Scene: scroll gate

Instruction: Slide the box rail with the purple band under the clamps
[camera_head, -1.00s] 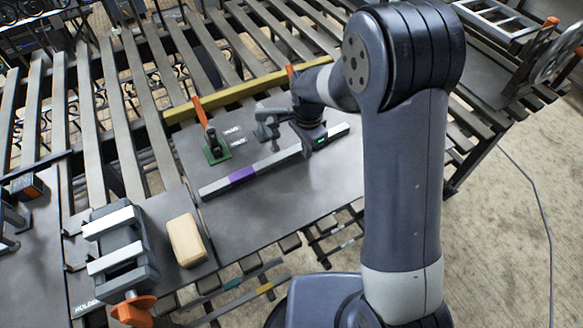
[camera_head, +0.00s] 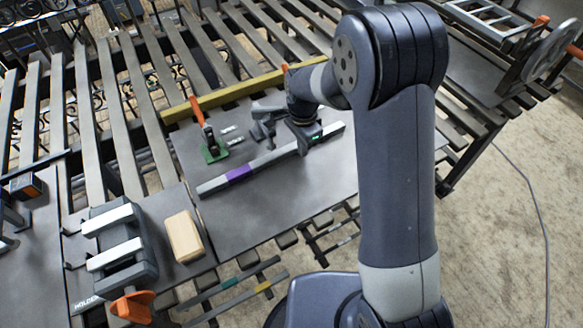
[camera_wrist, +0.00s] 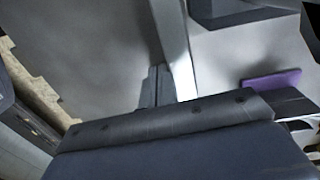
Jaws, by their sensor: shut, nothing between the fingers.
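The box rail (camera_head: 268,160) is a long grey bar lying flat on the dark plate, with a purple band (camera_head: 238,173) nearer its left end. A clamp with an orange handle and green base (camera_head: 213,152) stands behind the rail, apart from it. A second orange handle (camera_head: 285,70) shows at the yellow bar, its clamp mostly hidden by my arm. My gripper (camera_head: 266,128) is shut and empty, low behind the rail's middle; contact cannot be told. In the wrist view a pale bar (camera_wrist: 173,42) runs beyond my finger, and a purple patch (camera_wrist: 271,86) lies at right.
A yellow bar (camera_head: 240,94) crosses behind the clamps. A tan block (camera_head: 184,237) and a grey vise (camera_head: 120,245) with an orange knob stand at the front left. The plate in front of the rail is clear, down to its front edge. Slats with gaps surround it.

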